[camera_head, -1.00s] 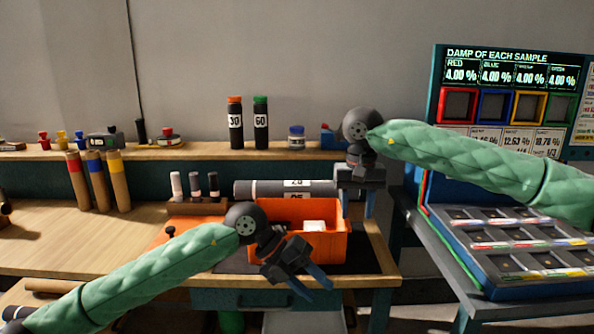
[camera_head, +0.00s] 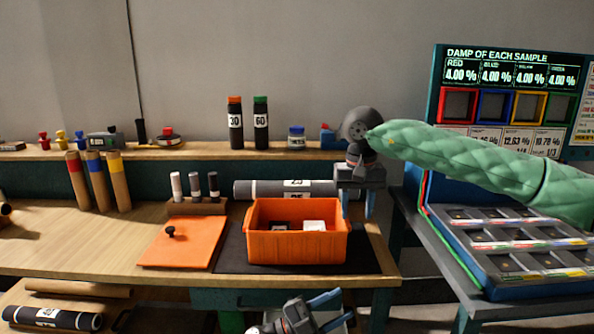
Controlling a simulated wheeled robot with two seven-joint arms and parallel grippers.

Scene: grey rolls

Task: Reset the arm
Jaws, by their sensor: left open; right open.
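My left gripper (camera_head: 335,309) is at the bottom edge of the head view, below the front edge of the workbench. It is open and empty, with its blue fingertips pointing right; most of its arm is out of view. My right gripper (camera_head: 357,207) hangs at the right end of the bench, fingers pointing down. It is open and empty, just beside the right rim of the orange bin (camera_head: 297,245). The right arm comes in from the right in a green padded sleeve.
The orange bin holds small pale and dark items on a black mat (camera_head: 229,256). An orange lid-like panel (camera_head: 182,243) lies left of it. Grey rolls (camera_head: 270,189) lie behind. A shelf (camera_head: 210,154) carries bottles. The damp-reading machine (camera_head: 510,220) stands right.

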